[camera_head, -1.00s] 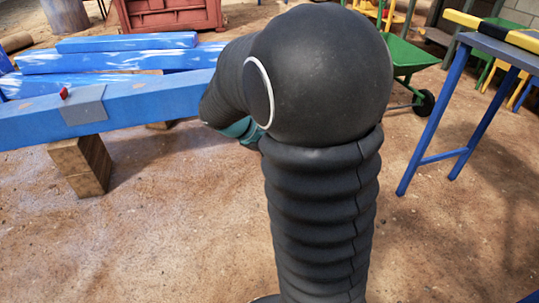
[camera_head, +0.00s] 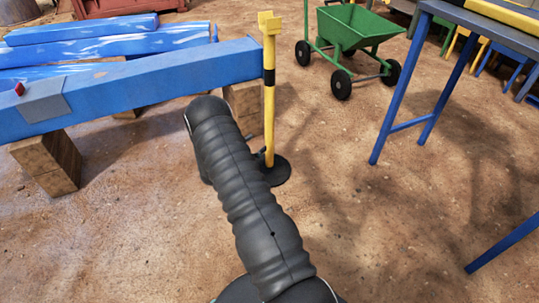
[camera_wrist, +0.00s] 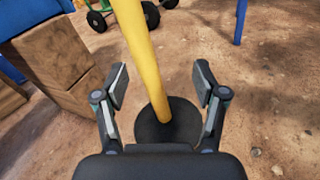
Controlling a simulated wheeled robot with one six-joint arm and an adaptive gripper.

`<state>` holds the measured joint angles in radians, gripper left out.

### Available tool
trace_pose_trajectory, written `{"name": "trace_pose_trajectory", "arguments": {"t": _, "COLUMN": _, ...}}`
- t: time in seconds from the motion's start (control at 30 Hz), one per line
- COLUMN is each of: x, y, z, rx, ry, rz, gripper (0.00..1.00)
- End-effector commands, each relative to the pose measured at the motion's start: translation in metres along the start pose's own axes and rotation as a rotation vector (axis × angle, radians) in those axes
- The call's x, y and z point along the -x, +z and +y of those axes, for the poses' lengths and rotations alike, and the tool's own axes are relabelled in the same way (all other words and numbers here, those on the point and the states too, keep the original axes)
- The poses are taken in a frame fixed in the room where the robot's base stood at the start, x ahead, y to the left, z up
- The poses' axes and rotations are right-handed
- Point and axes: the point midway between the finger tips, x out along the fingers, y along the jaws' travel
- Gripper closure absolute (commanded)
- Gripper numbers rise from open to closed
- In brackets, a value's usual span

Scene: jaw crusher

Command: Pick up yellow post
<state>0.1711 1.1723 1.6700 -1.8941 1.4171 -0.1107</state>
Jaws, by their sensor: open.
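The yellow post (camera_head: 269,107) stands upright on a round black base, just past the right end of a blue beam. It has a black band partway up and a forked yellow top. In the wrist view the post (camera_wrist: 144,58) rises between the two fingers of my gripper (camera_wrist: 162,88), with its black base (camera_wrist: 180,122) on the ground beyond. In the head view my arm hides the gripper.
A blue beam (camera_head: 150,83) rests on wooden blocks (camera_head: 48,160) to the left, close to the post. A green wheelbarrow (camera_head: 350,28) stands behind. A blue-legged table (camera_head: 400,85) stands at right. The dirt ground in front is open.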

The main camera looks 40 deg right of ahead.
Motion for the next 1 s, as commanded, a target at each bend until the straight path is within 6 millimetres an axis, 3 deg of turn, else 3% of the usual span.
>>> {"name": "trace_pose_trajectory", "arguments": {"t": 0.03, "x": -0.002, "y": -0.024, "z": -0.003, "rx": 0.04, "ry": 0.034, "rz": -0.007, "gripper": 0.29}}
{"name": "trace_pose_trajectory", "arguments": {"t": 0.1, "x": -0.003, "y": -0.049, "z": -0.004, "rx": 0.082, "ry": 0.085, "rz": -0.016, "gripper": 0.29}}
{"name": "trace_pose_trajectory", "arguments": {"t": 0.2, "x": -0.003, "y": -0.078, "z": -0.007, "rx": 0.128, "ry": 0.143, "rz": -0.026, "gripper": 0.29}}
{"name": "trace_pose_trajectory", "arguments": {"t": 0.33, "x": -0.002, "y": -0.102, "z": -0.01, "rx": 0.164, "ry": 0.193, "rz": -0.033, "gripper": 0.29}}
{"name": "trace_pose_trajectory", "arguments": {"t": 0.53, "x": -0.011, "y": -0.113, "z": -0.009, "rx": 0.178, "ry": 0.216, "rz": -0.036, "gripper": 0.29}}
{"name": "trace_pose_trajectory", "arguments": {"t": 0.8, "x": -0.058, "y": -0.111, "z": 0.001, "rx": 0.176, "ry": 0.213, "rz": -0.037, "gripper": 0.29}}
{"name": "trace_pose_trajectory", "arguments": {"t": 1.0, "x": -0.081, "y": -0.111, "z": 0.007, "rx": 0.177, "ry": 0.214, "rz": -0.036, "gripper": 0.29}}
